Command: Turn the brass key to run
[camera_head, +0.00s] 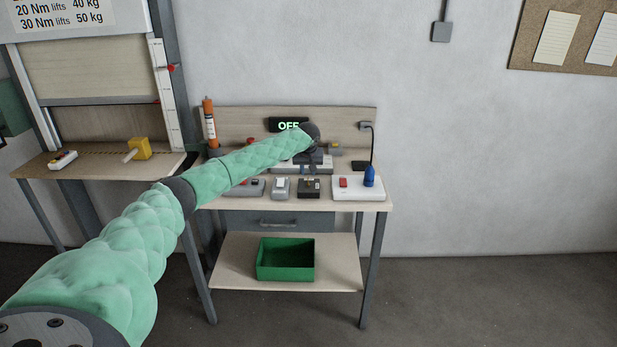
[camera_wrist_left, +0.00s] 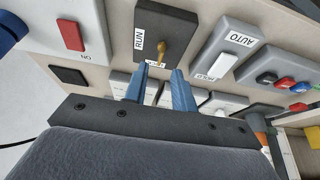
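The brass key (camera_wrist_left: 161,50) sits in a dark switch box (camera_wrist_left: 183,22) in the left wrist view. A RUN label is to the left of the key and another, partly hidden label is below it. The box (camera_head: 308,190) also shows on the bench in the head view. My left gripper (camera_wrist_left: 160,72) has its two blue fingers apart with nothing between them; the tips are just short of the key, apart from it as far as I can tell. A display (camera_head: 288,125) behind reads OFF. My right gripper is not in view.
Beside the box are a grey AUTO switch (camera_wrist_left: 232,50), a white unit with a red rocker (camera_wrist_left: 72,36) and a box with coloured buttons (camera_wrist_left: 285,82). A green bin (camera_head: 262,262) is on the lower shelf.

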